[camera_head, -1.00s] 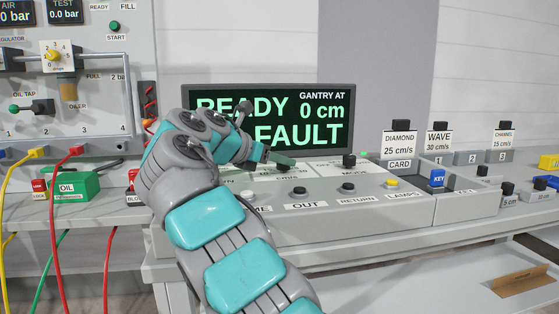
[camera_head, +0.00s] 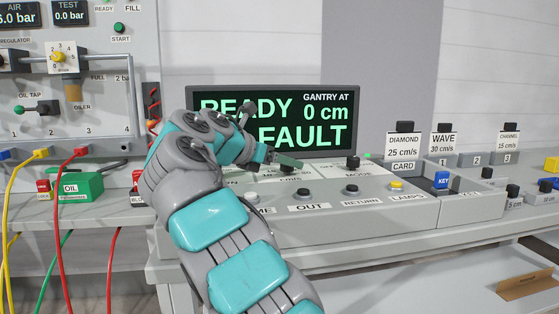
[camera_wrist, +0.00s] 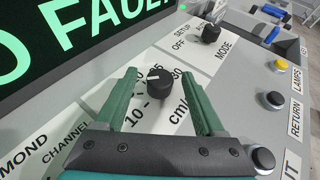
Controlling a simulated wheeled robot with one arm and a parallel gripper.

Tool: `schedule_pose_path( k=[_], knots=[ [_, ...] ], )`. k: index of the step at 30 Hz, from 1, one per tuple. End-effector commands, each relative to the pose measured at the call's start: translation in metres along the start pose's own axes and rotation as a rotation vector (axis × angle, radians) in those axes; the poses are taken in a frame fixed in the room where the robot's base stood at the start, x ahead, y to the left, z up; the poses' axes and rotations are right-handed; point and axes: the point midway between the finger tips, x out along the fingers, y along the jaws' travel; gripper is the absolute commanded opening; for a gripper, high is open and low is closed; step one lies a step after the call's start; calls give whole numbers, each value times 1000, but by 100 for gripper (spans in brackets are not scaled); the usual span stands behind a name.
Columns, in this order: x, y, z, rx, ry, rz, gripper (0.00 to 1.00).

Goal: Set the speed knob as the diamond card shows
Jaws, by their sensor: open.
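The diamond card (camera_head: 404,146) stands in the slot labelled CARD and reads 25 cm/s. The speed knob (camera_wrist: 159,80) is black and round with a pale pointer mark, on a white dial plate marked in cm/s. The 10 shows on its near side; other numbers are partly covered. The exact setting is hard to read. My gripper (camera_wrist: 159,75) is open, one green finger on each side of the knob in the wrist view. I cannot tell whether they touch it. In the head view my gripper (camera_head: 284,160) is over the panel and the speed knob is hidden.
The MODE knob (camera_wrist: 206,33) is close beyond the right finger. RETURN (camera_wrist: 273,100) and LAMPS (camera_wrist: 281,66) buttons line the panel's front. The display (camera_head: 272,120) behind reads READY, 0 cm and FAULT. WAVE (camera_head: 442,142) and CHANNEL (camera_head: 507,140) cards stand to the right.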

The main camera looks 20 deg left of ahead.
Motion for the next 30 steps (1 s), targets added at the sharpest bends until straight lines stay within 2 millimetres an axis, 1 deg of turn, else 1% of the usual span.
schedule_pose_path(
  k=[4, 7, 15, 21, 30],
  knots=[
    [-13, 1, -1, 0, 0, 2, 71],
    [-30, 2, -1, -1, 0, 6, 71],
    [-55, 2, -1, -1, 2, 5, 71],
    [-65, 3, 0, 1, 2, 10, 71],
    [-74, 1, -1, -1, 2, 4, 71]
  ],
)
